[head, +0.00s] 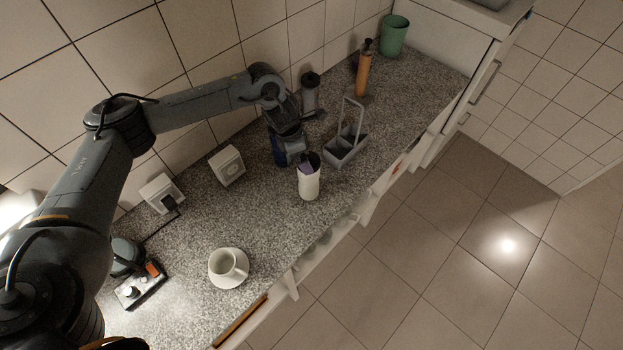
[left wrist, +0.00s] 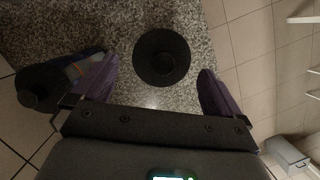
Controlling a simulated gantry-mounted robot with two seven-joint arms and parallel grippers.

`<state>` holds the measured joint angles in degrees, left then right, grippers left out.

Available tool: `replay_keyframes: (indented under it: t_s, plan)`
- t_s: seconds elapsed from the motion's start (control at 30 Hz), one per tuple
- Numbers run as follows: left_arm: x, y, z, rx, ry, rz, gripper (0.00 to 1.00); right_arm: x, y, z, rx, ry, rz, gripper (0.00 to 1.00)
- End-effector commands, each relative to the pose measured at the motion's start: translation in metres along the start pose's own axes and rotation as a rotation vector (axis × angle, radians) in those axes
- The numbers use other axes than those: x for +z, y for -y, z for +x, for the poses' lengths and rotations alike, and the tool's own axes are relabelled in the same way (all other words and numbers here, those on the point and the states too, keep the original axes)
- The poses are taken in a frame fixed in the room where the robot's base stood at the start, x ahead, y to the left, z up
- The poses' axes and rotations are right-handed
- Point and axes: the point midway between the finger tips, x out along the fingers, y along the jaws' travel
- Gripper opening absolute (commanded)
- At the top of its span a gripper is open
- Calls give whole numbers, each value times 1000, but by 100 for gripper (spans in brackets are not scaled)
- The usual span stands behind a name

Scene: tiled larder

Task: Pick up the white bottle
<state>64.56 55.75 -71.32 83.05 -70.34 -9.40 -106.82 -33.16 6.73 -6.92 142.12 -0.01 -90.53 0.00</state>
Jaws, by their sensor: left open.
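The white bottle (head: 309,186) stands upright on the speckled counter in the head view, its top partly covered by my left gripper (head: 304,162). In the left wrist view I look down on a round black cap (left wrist: 161,57), which seems to be this bottle's; its body is hidden beneath. My left gripper (left wrist: 154,84) is open, with one purple finger on each side of the cap's near edge. A gap shows between the cap and each finger. My right gripper is not in view.
A dark-capped blue container (head: 279,152) stands close behind the gripper; it also shows in the left wrist view (left wrist: 40,88). A grey caddy (head: 345,153) is to the right. A cup on a saucer (head: 231,284) stands nearer. The counter's front edge is close.

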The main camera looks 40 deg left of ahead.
Motion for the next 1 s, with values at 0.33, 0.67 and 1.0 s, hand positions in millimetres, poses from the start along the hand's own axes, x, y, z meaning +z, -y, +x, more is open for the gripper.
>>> replay_keyframes:
  t_s: [0.33,0.67,1.0]
  plan:
    - [2,2,22,-1,-1,-1,100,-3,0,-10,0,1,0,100]
    - [3,3,60,0,0,-1,100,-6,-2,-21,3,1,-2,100]
    - [3,2,64,1,1,-1,94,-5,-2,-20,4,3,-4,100]
